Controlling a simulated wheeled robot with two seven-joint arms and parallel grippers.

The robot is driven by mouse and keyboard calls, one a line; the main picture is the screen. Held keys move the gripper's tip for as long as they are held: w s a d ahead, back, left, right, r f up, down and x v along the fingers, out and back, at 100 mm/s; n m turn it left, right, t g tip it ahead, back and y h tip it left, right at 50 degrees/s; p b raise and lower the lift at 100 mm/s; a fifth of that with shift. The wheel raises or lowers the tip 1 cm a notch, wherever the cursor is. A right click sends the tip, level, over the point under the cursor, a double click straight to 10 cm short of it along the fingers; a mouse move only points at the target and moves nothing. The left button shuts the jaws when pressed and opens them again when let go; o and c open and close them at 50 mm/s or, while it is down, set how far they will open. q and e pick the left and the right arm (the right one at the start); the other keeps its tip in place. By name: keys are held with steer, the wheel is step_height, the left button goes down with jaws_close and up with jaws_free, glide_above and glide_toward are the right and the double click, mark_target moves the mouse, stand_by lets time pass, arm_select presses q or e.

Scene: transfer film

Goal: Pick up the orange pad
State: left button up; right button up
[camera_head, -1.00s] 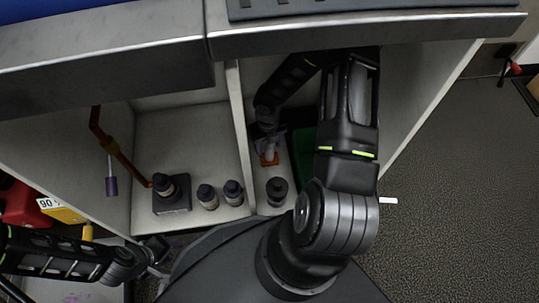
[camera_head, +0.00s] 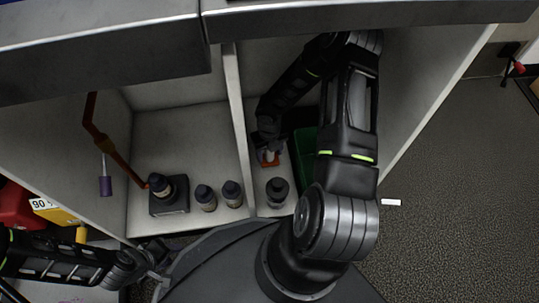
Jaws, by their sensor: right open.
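The orange pad (camera_head: 269,163) lies on the floor of the right compartment, a small orange patch with something pale on it. My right gripper (camera_head: 268,152) is right above it, pointing down, and hides part of it. The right gripper is open; I cannot tell whether its fingers touch the pad or the pale thing. My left gripper (camera_head: 150,262) is at the lower left, outside the compartments, small and dark. Its fingers are too unclear to tell open from shut.
A dark bottle (camera_head: 277,191) stands in front of the pad, and a green bin (camera_head: 306,150) is to its right. A divider (camera_head: 238,120) separates the left compartment, where two dark bottles (camera_head: 206,197) and a bottle on a dark base (camera_head: 170,206) stand.

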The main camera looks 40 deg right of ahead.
steer(key=shift+c, duration=0.3)
jaws_close()
steer(key=shift+r, duration=0.1)
stand_by(0.4)
steer(key=shift+r+p, duration=0.65)
steer(key=shift+r, duration=0.25)
step_height(320, 180, up, 2)
steer(key=shift+r+p, duration=0.1)
steer(key=shift+p, duration=0.65)
steer(key=w+d, duration=0.1)
steer(key=w+d+p, duration=0.1)
steer(key=d, duration=0.1)
steer(key=w+d, duration=0.1)
steer(key=d, duration=0.1)
steer(key=shift+w+p, duration=0.25)
steer(key=shift+p, duration=0.1)
steer(key=w+d, duration=0.2)
steer(key=d, duration=0.1)
steer(key=w+d, duration=0.4)
steer(key=d, duration=0.1)
steer(key=shift+w+d+f, duration=0.2)
steer(key=shift+d+f, duration=0.15)
steer(key=shift+f, duration=0.05)
steer(key=shift+w+d, duration=0.25)
steer(key=shift+d, duration=0.25)
